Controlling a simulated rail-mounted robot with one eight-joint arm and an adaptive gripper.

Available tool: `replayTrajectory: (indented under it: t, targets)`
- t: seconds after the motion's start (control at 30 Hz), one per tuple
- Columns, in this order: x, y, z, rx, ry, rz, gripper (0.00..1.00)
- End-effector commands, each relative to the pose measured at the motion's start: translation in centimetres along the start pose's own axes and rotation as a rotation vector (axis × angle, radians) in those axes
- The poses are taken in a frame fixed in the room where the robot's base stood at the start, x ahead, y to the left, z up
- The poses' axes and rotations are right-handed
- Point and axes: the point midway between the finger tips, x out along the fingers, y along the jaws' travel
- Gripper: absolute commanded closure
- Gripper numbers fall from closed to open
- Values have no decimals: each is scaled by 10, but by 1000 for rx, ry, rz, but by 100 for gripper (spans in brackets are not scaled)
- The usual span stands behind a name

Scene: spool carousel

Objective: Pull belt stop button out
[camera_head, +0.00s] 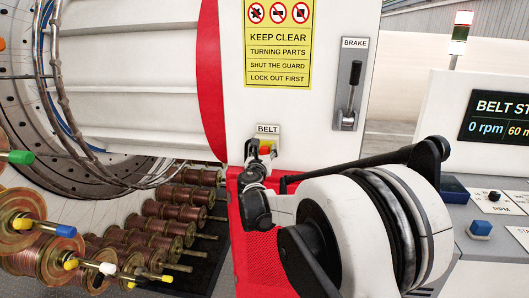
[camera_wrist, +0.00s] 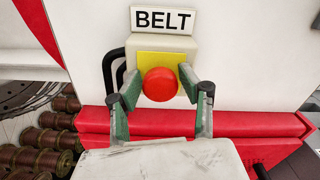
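The belt stop button is a round red mushroom button (camera_wrist: 160,86) on a yellow plate (camera_wrist: 152,60) under a white BELT label (camera_wrist: 163,19). In the head view the BELT label (camera_head: 268,129) is on the white panel, with the button largely hidden by my gripper. My gripper (camera_wrist: 160,78) is open, with one green-padded finger on the left and one on the right of the button. A narrow gap shows between each finger and the red head. I cannot tell how deep the fingertips reach along the button.
A red guard edge (camera_wrist: 240,124) runs below the button. A BRAKE lever (camera_head: 350,103) is to the right on the panel. Copper spools (camera_head: 172,211) stand at lower left. A display (camera_head: 497,117) at right reads BELT ST and 0 rpm. A black handle-like loop (camera_wrist: 112,69) is left of the button.

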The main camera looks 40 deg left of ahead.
Motion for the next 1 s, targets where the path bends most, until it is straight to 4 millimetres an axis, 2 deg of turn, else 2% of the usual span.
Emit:
replayTrajectory:
  t: [0.03,0.27,0.5,0.77,1.0]
  targets:
    - [0,0,0,0,0,0,70]
    - [0,0,0,0,0,0,100]
    - [-1,0,0,0,0,0,100]
    - [-16,0,-2,0,0,0,100]
    - [-17,0,-1,1,1,-1,100]
